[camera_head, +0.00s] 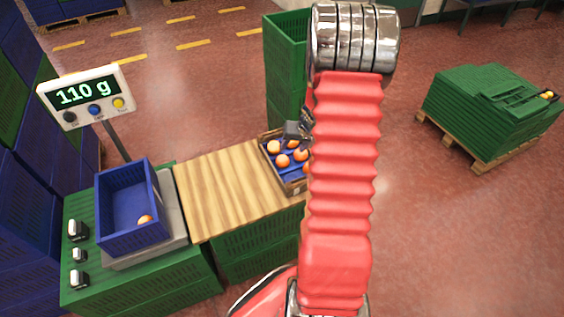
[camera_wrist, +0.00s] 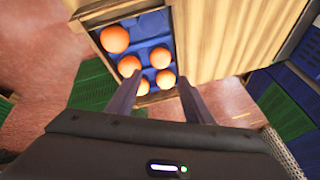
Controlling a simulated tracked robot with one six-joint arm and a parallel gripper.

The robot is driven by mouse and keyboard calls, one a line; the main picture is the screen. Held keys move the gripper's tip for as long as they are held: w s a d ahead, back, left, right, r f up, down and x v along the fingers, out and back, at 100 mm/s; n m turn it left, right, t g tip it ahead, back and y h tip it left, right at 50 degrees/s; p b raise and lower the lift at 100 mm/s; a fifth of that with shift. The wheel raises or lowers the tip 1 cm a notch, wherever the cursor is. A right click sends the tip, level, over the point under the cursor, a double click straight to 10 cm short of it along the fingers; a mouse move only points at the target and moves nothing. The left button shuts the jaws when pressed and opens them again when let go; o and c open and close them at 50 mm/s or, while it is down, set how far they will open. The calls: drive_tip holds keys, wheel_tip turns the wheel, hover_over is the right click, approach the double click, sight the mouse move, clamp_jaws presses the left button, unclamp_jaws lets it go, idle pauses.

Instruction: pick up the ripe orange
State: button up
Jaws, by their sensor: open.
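Several oranges lie in a wooden crate with a blue insert (camera_head: 290,176) on the table; part of the crate is hidden behind my arm in the head view. In the wrist view the oranges include a large one (camera_wrist: 115,39), one at the top right (camera_wrist: 160,57) and one near my fingers (camera_wrist: 165,79). I cannot tell which one is ripe. One more orange (camera_head: 145,220) lies in the blue crate (camera_head: 128,238) on the scale. My gripper (camera_wrist: 156,86) is open, its two fingers apart and empty, pointing at the crate's near edge.
The wooden tabletop (camera_head: 230,190) between scale and crate is clear. The scale display (camera_head: 87,94) reads 110 g. A tall green crate stack (camera_head: 285,60) stands behind the wooden crate. Green crates on a pallet (camera_head: 485,110) stand at the right. Weights (camera_head: 78,231) stand at the left.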

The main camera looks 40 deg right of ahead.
sight(284, 158)
drive_tip(key=shift+f, duration=0.2)
drive_tip(key=shift+x, duration=4.2)
drive_tip(key=shift+f, duration=0.1)
drive_tip(key=shift+x, duration=2.5)
drive_tip(key=shift+a, duration=0.1)
drive_tip(key=shift+c, duration=0.2)
drive_tip(key=c, duration=0.7)
drive_tip(key=shift+r, duration=5.05)
